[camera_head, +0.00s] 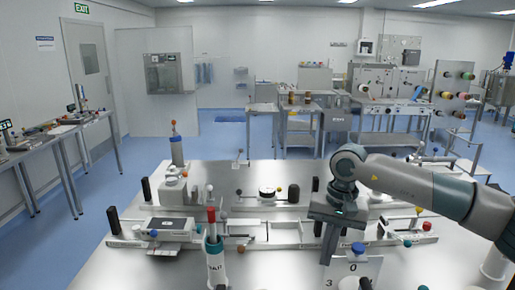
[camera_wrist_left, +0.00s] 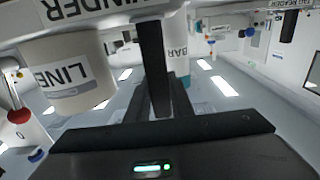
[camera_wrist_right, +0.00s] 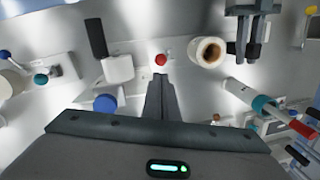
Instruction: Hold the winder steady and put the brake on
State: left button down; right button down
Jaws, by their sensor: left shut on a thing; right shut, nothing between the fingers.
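In the left wrist view my left gripper (camera_wrist_left: 157,105) is shut on a black upright bar (camera_wrist_left: 153,45) below a board lettered "WINDER" (camera_wrist_left: 130,8). A roll labelled "LINE..." (camera_wrist_left: 70,75) is beside it. My left gripper is outside the head view. What looks like its dark fingers (camera_wrist_right: 246,45) shows in the right wrist view beside a roll (camera_wrist_right: 208,52). I cannot tell which part is the brake.
A white cylinder lettered "BAR" with a red handle (camera_head: 214,258) stands left of my right gripper. Rails with blocks and black posts (camera_head: 270,232) cross the metal table (camera_head: 300,175). Other workbenches stand behind (camera_head: 295,107) and along the left wall.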

pick_arm(q)
jog(key=shift+a+f, duration=0.1)
jog(key=shift+f, duration=0.25)
jog(key=c, duration=1.6)
grip_release()
jog(key=shift+o, duration=0.6)
jog(key=shift+r, duration=0.15)
jog(key=shift+s+r, duration=0.15)
jog(key=s, duration=0.7)
jog(key=shift+a, duration=0.15)
jog(key=shift+s, duration=0.15)
